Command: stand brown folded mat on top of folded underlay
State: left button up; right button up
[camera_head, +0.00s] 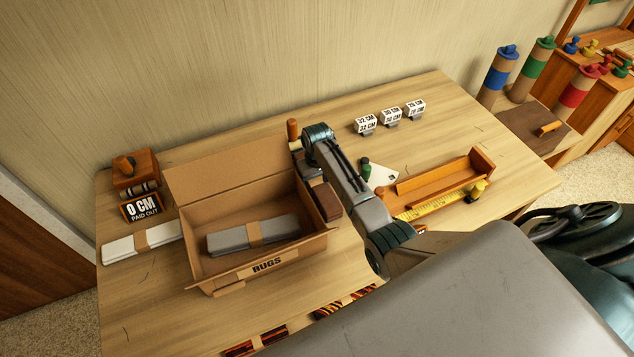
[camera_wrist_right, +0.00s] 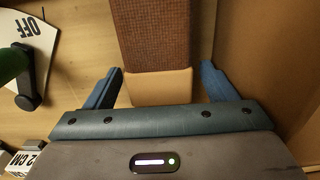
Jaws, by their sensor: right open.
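The brown folded mat (camera_head: 328,202) stands just outside the right wall of the cardboard box. In the right wrist view the mat (camera_wrist_right: 153,40) is dark and woven, with a tan band (camera_wrist_right: 158,88) nearest me. My right gripper (camera_wrist_right: 161,70) is open, with one blue finger on each side of the mat and a visible gap on both sides. In the head view the arm hides much of the mat. A grey folded bundle (camera_head: 228,239) with a tan band lies flat in the box; it may be the underlay. My left gripper is out of view.
The open cardboard box (camera_head: 213,287), labelled RUGS, has its back flap raised. A white banded bundle (camera_head: 118,248) lies to its left. A wooden tray (camera_head: 483,160), a yellow tape (camera_head: 440,207) and white number blocks (camera_head: 391,117) stand to the right.

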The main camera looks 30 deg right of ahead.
jog(key=shift+f, duration=0.2)
jog(key=c, duration=1.3)
jog(key=shift+r, duration=0.1)
jog(key=shift+c, duration=0.6)
